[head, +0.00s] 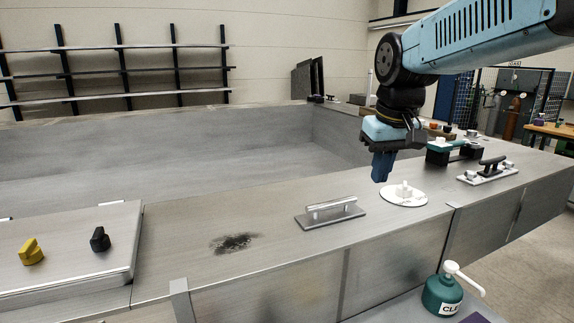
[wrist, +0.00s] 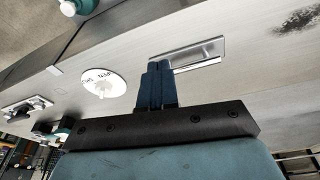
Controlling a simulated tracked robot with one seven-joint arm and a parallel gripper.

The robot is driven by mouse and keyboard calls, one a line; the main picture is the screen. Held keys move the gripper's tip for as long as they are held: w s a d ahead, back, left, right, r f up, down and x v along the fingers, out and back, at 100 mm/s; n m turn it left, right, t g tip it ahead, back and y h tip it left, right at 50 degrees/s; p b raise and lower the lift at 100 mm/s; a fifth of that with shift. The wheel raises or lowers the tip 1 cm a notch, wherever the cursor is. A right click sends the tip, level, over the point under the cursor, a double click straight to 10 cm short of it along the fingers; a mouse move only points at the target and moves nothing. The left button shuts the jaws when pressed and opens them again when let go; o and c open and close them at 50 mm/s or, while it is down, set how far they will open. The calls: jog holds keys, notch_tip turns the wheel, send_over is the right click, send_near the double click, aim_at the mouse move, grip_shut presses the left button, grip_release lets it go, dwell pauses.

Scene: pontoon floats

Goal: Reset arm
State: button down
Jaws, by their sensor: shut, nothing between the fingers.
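My gripper (head: 382,167) hangs from my light-blue arm on the right of the head view, pointing down above the metal deck. Its blue fingers are together and empty, and they also show in the wrist view (wrist: 158,84). A white round plate with a raised knob (head: 404,193) lies on the deck just below and to the right of the fingertips in the head view. A grey bar handle on a flat base (head: 330,212) lies to the left. In the wrist view the white plate (wrist: 103,84) has lettering and the handle (wrist: 195,55) is partly behind the fingers.
A dark smudge (head: 235,243) marks the deck. A yellow knob (head: 32,251) and a black knob (head: 100,239) stand at left. A cleat (head: 488,170) and a green-and-black fitting (head: 455,151) stand at right. A green pump bottle (head: 443,294) stands in front, lower down.

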jog(key=s+d+f+m+t, duration=0.1)
jog(key=s+d+f, duration=0.1)
jog(key=s, duration=0.3)
jog(key=s+d+f+m+t, duration=0.1)
jog(key=s+d+f+t, duration=0.1)
jog(key=s, duration=0.4)
jog(key=shift+d+f, duration=0.4)
jog(key=shift+d, duration=0.05)
jog(key=shift+d, duration=0.1)
dwell(1.7)
